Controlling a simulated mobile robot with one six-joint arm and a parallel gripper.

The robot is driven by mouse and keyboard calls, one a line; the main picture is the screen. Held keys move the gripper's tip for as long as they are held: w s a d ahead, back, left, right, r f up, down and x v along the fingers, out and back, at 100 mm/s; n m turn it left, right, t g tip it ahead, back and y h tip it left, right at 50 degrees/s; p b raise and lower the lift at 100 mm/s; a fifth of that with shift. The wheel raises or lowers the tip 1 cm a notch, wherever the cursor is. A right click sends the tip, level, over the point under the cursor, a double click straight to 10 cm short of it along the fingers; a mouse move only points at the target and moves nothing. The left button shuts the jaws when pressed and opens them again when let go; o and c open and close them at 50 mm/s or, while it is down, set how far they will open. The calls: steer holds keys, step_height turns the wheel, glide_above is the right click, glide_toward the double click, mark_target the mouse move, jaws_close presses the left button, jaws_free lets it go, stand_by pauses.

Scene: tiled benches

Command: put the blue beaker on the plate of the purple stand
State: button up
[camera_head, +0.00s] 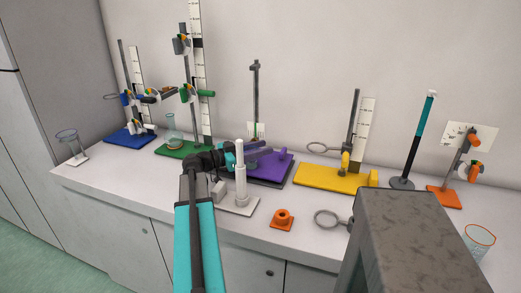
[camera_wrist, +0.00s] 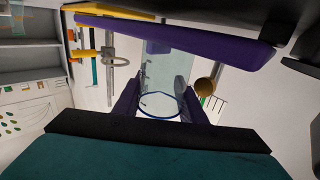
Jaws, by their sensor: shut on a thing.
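The purple stand (camera_head: 262,168) has a flat purple base plate and a dark upright rod, at the middle of the bench in the head view. My gripper (camera_head: 247,148) is over its left part. In the wrist view my gripper (camera_wrist: 158,100) has its purple fingers shut on the sides of a clear beaker with a blue rim (camera_wrist: 160,92). The beaker's far end meets the long purple edge of the stand (camera_wrist: 185,35) in that view; I cannot tell whether it touches. The head view hides the held beaker behind my arm.
A white post on a base (camera_head: 241,185) stands just in front of the purple plate. An orange holder (camera_head: 282,219) is nearby. A yellow stand (camera_head: 325,178) is to the right, a green stand (camera_head: 180,147) to the left.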

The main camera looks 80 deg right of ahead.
steer(key=o, duration=1.1)
steer(key=shift+c, duration=0.2)
steer(key=shift+r+p, duration=0.25)
steer(key=shift+p, duration=0.15)
steer(key=b+v, duration=0.2)
steer(key=v, duration=1)
steer(key=shift+f, duration=0.15)
